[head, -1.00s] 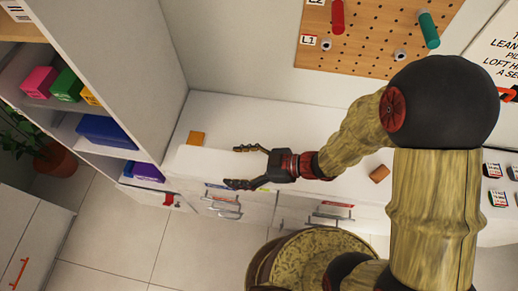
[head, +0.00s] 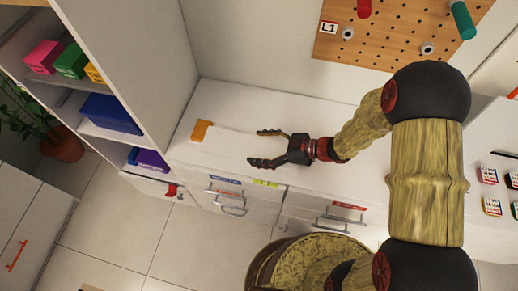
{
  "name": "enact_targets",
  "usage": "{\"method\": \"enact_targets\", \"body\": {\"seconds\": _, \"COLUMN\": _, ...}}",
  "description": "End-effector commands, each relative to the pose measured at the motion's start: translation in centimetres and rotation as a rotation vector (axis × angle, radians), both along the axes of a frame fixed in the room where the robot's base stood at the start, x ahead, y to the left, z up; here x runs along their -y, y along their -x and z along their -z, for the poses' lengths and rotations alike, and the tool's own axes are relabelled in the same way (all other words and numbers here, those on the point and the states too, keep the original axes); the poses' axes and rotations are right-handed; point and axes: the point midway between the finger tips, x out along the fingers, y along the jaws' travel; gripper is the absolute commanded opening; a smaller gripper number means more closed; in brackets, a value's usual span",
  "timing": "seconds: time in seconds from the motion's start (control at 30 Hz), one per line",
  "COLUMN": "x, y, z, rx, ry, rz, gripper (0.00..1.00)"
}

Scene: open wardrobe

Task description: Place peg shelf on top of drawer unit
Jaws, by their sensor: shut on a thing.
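My gripper (head: 254,147) is in the middle of the head view, over the white top of the drawer unit (head: 262,108). Its two dark fingers point left and are spread around a pale, flat thing, which I take to be the peg shelf (head: 226,143). It is white on white, so its outline is faint. Its edge seems to cover part of an orange block (head: 200,130) on the unit's top. I cannot tell whether the shelf touches the top. The unit's front shows drawers with metal handles and coloured labels.
An open white shelf unit (head: 150,60) with coloured boxes stands at the left. A pegboard (head: 390,40) with red and green pegs hangs on the back wall. Small labelled blocks (head: 489,176) lie at the right. The unit's top is clear behind my gripper.

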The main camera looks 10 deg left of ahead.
Motion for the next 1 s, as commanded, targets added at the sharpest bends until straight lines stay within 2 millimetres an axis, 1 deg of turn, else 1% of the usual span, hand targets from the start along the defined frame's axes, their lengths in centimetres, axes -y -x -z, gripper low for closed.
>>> {"method": "enact_targets", "body": {"seconds": 0.03, "x": -0.02, "y": -0.11, "z": 0.35, "rx": 0.003, "ry": -0.001, "rz": 0.0, "gripper": 0.45}}
{"method": "enact_targets", "body": {"seconds": 0.23, "x": -0.02, "y": -0.12, "z": 0.12, "rx": 0.003, "ry": -0.001, "rz": 0.0, "gripper": 0.45}}
{"method": "enact_targets", "body": {"seconds": 0.37, "x": -0.02, "y": -0.1, "z": 0.38, "rx": 0.002, "ry": -0.001, "rz": 0.0, "gripper": 0.45}}
{"method": "enact_targets", "body": {"seconds": 0.4, "x": -0.02, "y": -0.1, "z": 0.38, "rx": 0.002, "ry": -0.001, "rz": 0.0, "gripper": 0.78}}
{"method": "enact_targets", "body": {"seconds": 0.7, "x": -0.02, "y": -0.08, "z": 0.37, "rx": 0.002, "ry": -0.001, "rz": 0.0, "gripper": 0.95}}
{"method": "enact_targets", "body": {"seconds": 1.0, "x": -0.01, "y": -0.08, "z": 0.35, "rx": 0.002, "ry": -0.001, "rz": 0.0, "gripper": 0.95}}
